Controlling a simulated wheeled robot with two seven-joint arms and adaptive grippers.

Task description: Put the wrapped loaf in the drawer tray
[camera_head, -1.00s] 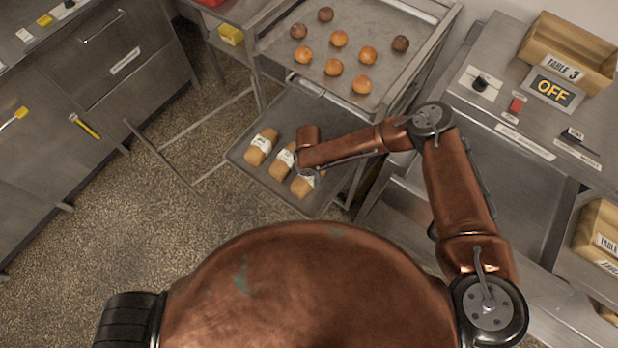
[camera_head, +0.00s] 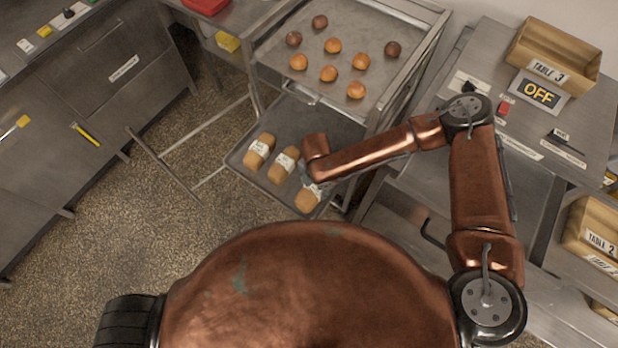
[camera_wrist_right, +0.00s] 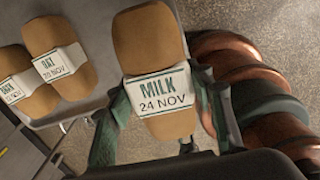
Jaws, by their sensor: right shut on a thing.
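The wrapped loaf labelled MILK 24 NOV (camera_wrist_right: 155,60) is brown with a white paper band. My right gripper (camera_wrist_right: 168,118) is shut on it, one finger on each side, in the right wrist view. In the head view this loaf (camera_head: 306,200) shows at the near right corner of the lower rack tray (camera_head: 240,160), partly hidden by my wrist. It looks larger than the other loaves in the wrist view and seems raised over the tray's edge. I cannot tell which surface is the drawer tray. My left gripper is out of view.
Two other banded loaves, one at the left (camera_head: 260,150) and one in the middle (camera_head: 283,166), lie on the lower tray. The upper tray (camera_head: 290,82) holds several buns. A counter with a Table 3 crate (camera_head: 590,75) stands right. Open floor lies left of the rack.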

